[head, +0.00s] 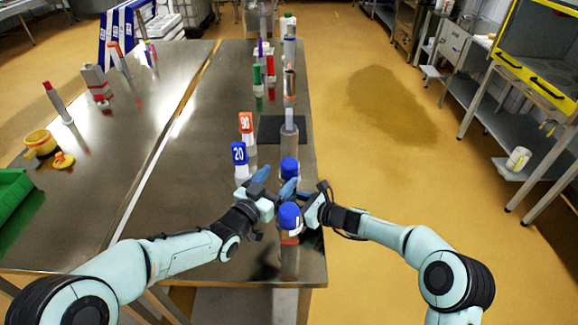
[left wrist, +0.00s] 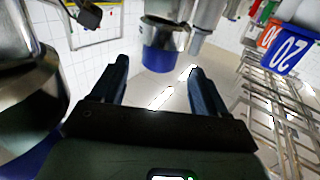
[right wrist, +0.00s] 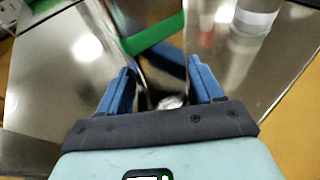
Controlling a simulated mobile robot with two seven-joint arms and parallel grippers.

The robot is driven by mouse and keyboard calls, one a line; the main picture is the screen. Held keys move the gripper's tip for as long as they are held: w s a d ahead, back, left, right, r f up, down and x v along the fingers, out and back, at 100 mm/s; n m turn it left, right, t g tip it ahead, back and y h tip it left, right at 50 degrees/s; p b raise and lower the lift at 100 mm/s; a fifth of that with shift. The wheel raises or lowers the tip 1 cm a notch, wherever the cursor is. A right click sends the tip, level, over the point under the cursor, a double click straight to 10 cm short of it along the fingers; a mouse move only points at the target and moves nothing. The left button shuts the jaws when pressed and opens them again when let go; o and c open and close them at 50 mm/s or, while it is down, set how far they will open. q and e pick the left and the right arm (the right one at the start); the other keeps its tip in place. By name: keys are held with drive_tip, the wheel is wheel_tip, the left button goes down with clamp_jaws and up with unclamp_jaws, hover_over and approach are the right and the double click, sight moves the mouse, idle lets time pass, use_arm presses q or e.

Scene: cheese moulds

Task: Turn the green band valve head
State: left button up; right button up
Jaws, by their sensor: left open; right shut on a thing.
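Two metal cylinders with blue caps stand near the table's front edge: the nearer blue cap (head: 289,216) and the farther blue cap (head: 289,168). My left gripper (head: 277,184) is open between them; in the left wrist view the farther blue cap (left wrist: 162,58) is ahead of its fingers, apart from them. Farther back stands a green-topped piece (head: 257,75).
Number signs, blue 20 (head: 239,155) and orange 90 (head: 246,124), stand left of the cylinders. More cylinders and red pieces line the table behind. A green crate (head: 12,190) and yellow cup (head: 40,143) are at left.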

sight(285, 172)
use_arm(q)
drive_tip(key=x, duration=0.6)
drive_tip(key=shift+d, duration=0.1)
drive_tip(key=shift+c, duration=0.3)
drive_tip(key=c, duration=0.9)
